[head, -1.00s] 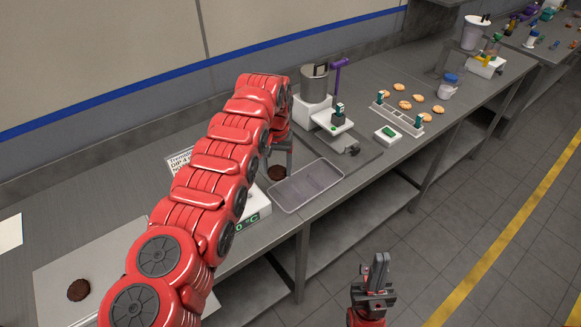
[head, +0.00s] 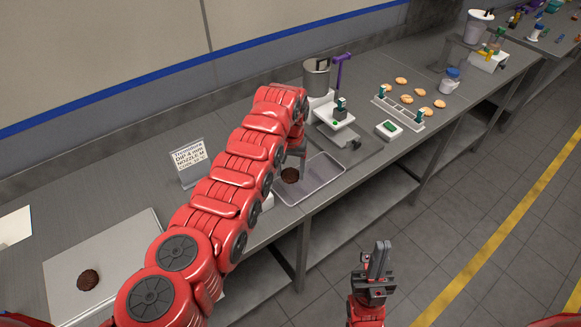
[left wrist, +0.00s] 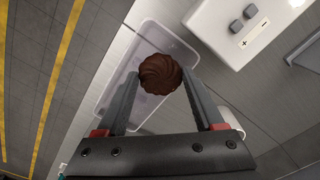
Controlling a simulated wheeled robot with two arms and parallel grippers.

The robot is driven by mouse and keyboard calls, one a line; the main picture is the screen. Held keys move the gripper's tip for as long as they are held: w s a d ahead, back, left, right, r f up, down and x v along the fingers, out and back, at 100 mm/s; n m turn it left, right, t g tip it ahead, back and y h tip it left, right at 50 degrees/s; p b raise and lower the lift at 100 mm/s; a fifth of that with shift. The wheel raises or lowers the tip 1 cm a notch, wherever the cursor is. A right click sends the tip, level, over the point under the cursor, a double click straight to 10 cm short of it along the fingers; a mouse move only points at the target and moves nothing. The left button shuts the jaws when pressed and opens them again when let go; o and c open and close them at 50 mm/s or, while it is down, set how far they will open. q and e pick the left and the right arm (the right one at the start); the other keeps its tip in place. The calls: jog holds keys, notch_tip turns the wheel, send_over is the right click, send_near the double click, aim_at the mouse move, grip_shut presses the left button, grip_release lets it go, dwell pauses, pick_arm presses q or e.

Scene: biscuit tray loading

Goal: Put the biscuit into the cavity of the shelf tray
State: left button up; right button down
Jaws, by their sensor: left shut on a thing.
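My left gripper (head: 292,160) is shut on a round dark-brown swirled biscuit (head: 290,175). In the left wrist view the biscuit (left wrist: 160,74) sits between the two fingertips (left wrist: 162,82). It is over the shallow grey tray (head: 325,172), near its left end in the head view. The tray also shows in the left wrist view (left wrist: 118,88), behind the biscuit. I cannot tell whether the biscuit touches the tray floor. My right gripper (head: 378,260) points up in front of the counter, away from the tray; its fingers look close together, but their gap is unclear.
Another dark biscuit (head: 88,280) lies on a flat board (head: 130,245) at the left. A printed sign (head: 188,160) stands behind my left arm. A white device (head: 335,118) and a metal pot (head: 316,77) stand beyond the tray. Several pale biscuits (head: 420,115) lie farther right.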

aim_at(290, 195)
pick_arm(q)
jog(key=shift+f+b, duration=3.35)
jog(key=shift+f, duration=0.9)
jog(key=shift+f+b, duration=0.25)
jog(key=shift+b, duration=0.05)
jog(key=o, duration=0.5)
jog(key=shift+r, duration=0.2)
jog(key=shift+r+p, duration=0.95)
jog(key=shift+r, duration=0.2)
jog(key=shift+r+p, duration=0.4)
jog(key=shift+r, duration=0.55)
